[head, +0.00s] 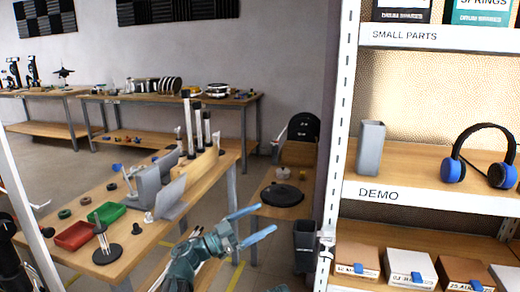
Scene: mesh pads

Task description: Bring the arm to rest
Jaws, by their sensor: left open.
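My left gripper (266,217) shows at the bottom middle of the head view. It is teal with two light blue fingers, spread apart and pointing right, with nothing between them. It is in front of the near wooden table (213,172) and to the left of the white shelf unit (333,150). No contact with either can be made out.
The near table holds a red tray (76,235), a green tray (107,212) and a black-based stand (106,254). The shelf holds headphones (483,157), a grey vase (370,148) and several boxes. A dark bin (305,246) stands beside the shelf.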

